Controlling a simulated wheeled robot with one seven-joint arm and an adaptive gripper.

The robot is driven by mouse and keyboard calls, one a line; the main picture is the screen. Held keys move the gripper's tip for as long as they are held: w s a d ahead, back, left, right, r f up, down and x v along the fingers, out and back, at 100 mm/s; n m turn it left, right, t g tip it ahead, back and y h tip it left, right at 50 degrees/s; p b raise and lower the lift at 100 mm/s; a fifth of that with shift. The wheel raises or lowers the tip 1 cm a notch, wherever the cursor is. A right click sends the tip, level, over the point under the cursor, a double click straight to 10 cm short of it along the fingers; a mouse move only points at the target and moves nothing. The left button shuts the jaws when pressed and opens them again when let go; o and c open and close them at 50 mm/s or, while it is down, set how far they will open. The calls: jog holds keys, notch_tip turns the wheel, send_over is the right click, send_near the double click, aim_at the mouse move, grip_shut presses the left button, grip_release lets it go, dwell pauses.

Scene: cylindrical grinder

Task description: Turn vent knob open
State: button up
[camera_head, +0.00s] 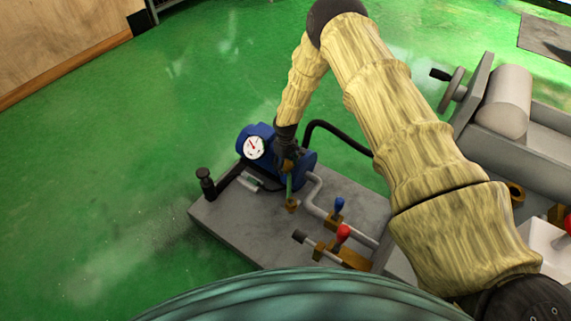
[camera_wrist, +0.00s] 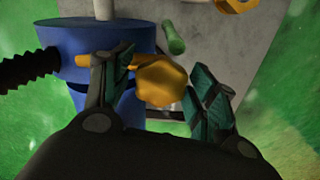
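The vent knob, a brass, faceted knob (camera_wrist: 160,82), sits on a short brass stem at the side of the blue pump body (camera_wrist: 75,38) in the wrist view. My gripper (camera_wrist: 161,66) is open around it, one finger on each side. The left finger is close to the knob and crosses the stem; I cannot tell whether it touches. A gap shows between the knob and the right finger. In the head view my gripper (camera_head: 287,153) reaches down to the blue pump (camera_head: 307,160) and mostly hides the knob.
A white-faced gauge (camera_head: 254,147) sits left of my gripper. A green handle (camera_wrist: 173,38) is just beyond the knob. A blue-handled valve (camera_head: 339,204) and a red-handled valve (camera_head: 343,233) stand on the grey base plate (camera_head: 228,227). A black hose (camera_head: 340,133) arches behind.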

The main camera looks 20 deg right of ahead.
aim_at(286, 163)
dwell(0.3)
notch_tip(286, 163, up, 12)
dwell(0.7)
dwell(0.4)
